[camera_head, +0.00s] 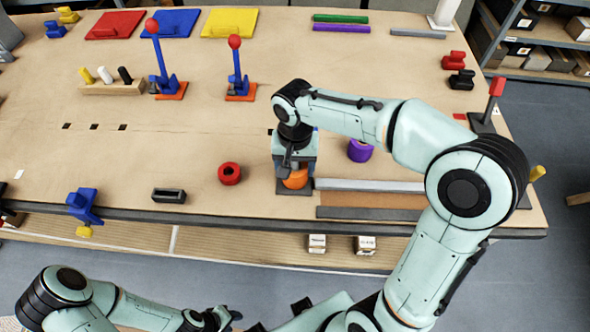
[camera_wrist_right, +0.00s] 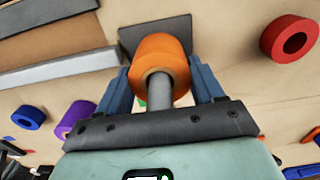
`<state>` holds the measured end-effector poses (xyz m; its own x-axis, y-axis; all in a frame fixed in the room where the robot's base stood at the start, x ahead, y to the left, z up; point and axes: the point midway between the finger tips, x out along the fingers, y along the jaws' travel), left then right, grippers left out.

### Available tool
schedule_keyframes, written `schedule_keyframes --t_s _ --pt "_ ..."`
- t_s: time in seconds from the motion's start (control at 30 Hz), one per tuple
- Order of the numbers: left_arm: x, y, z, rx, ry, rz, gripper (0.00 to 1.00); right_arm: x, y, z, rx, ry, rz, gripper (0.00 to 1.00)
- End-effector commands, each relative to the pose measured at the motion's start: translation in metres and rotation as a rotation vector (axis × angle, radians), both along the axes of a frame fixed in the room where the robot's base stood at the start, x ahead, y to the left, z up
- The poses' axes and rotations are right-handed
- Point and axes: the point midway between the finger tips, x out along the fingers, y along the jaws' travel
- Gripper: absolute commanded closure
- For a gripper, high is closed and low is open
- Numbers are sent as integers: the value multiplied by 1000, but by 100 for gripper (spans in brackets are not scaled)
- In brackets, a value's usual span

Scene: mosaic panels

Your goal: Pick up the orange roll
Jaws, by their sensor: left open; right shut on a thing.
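The orange roll (camera_head: 296,180) is near the front edge of the table, by a dark square base plate (camera_head: 298,191). In the right wrist view the orange roll (camera_wrist_right: 160,50) sits between the two blue-grey fingers of my right gripper (camera_wrist_right: 163,82), shut on it. A grey post (camera_wrist_right: 160,92) comes out of the roll's hole towards the camera, and the dark plate (camera_wrist_right: 178,25) is behind it. In the head view my right gripper (camera_head: 295,172) points down and partly hides the roll. My left gripper (camera_head: 222,318) is open and empty, low in the picture, away from the table.
A red roll (camera_head: 229,173) lies left of the orange one, a purple roll (camera_head: 360,151) to the right. Grey bars (camera_head: 370,185) lie near the front edge. A dark block (camera_head: 168,196) is at front left.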

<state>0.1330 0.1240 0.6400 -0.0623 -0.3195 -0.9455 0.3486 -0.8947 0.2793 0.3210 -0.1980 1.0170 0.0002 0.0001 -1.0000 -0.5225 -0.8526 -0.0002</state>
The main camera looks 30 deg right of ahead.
Motion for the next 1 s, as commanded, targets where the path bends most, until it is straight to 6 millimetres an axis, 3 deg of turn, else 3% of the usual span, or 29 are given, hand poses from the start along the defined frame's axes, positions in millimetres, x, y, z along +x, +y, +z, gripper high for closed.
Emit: schedule_keyframes --t_s 0.37,0.57,1.0 --pt "2 0 3 0 -2 0 57 1 0 15 -1 -3 1 66" --pt "7 0 9 -1 -8 0 57 2 1 48 2 -7 1 66" --pt "28 0 31 0 -31 0 57 2 0 143 2 -8 0 66"
